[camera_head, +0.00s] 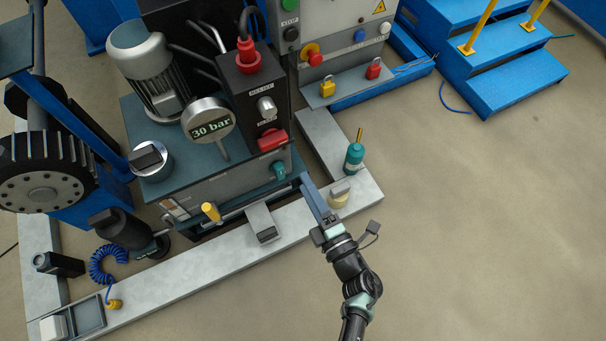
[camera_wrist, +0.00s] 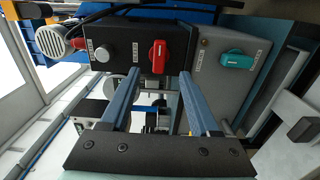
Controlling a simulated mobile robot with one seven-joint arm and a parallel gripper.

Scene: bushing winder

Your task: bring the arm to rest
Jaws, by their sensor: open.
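My gripper (camera_head: 306,183) is at the right front of the hydraulic unit, above the light grey ledge, in the head view. Its long blue fingers point up the picture toward the unit. In the wrist view my gripper (camera_wrist: 157,75) shows its two fingers spread apart with nothing held between them. Beyond the fingers is the black control box with a red switch handle (camera_wrist: 158,57), and to its right a grey panel with a teal switch handle (camera_wrist: 231,61). I cannot tell whether the fingertips touch the unit. My arm comes in from the bottom of the head view.
A teal bottle (camera_head: 354,157) and a cream round piece with a grey top (camera_head: 339,195) stand on the ledge close right of my gripper. A 30 bar gauge (camera_head: 208,122) and a yellow-ended lever (camera_head: 211,212) are to the left. The floor (camera_head: 480,230) at right is clear.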

